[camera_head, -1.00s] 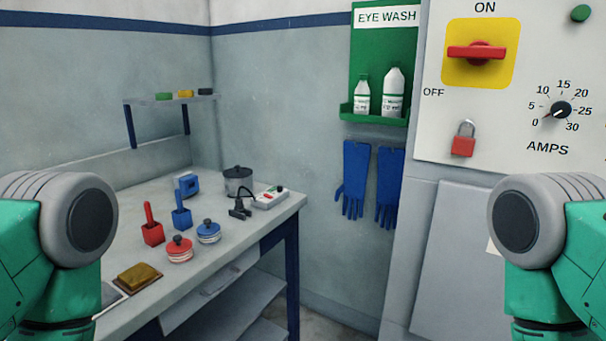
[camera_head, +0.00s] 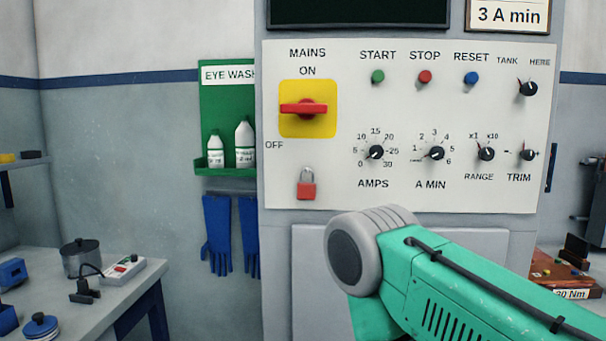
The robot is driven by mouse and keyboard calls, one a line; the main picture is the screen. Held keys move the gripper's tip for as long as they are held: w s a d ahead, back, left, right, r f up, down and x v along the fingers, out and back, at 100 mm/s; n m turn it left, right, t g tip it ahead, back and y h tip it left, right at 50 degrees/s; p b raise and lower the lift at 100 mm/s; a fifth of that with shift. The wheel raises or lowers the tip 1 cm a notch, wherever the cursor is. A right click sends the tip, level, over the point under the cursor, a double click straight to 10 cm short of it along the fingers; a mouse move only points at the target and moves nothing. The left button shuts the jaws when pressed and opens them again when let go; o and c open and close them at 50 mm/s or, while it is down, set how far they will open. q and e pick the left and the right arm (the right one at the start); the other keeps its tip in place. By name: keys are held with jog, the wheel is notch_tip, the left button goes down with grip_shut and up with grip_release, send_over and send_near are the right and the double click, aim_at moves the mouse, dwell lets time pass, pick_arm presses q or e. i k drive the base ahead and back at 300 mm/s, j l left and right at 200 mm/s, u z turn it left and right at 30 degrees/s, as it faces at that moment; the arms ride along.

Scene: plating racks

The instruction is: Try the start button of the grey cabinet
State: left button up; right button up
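The grey cabinet (camera_head: 280,232) stands in the middle of the head view with a white control panel (camera_head: 340,190) on its front. The green start button (camera_head: 377,77) is in the panel's top row, under the word START. The red stop button (camera_head: 425,77) and blue reset button (camera_head: 471,79) are to its right. The red mains switch (camera_head: 304,108) on a yellow plate is to its left, its handle level. A green arm link of mine stands below the panel at the right. Neither gripper is in view, and nothing is seen touching the start button.
A red padlock (camera_head: 306,189) hangs under the mains switch. Several black knobs sit along the panel's lower row and right side. A green eye wash shelf (camera_head: 215,95) with bottles is left of the cabinet. A workbench (camera_head: 122,292) stands at the lower left.

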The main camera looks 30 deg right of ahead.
aim_at(377, 76)
jog(key=z, duration=1.35)
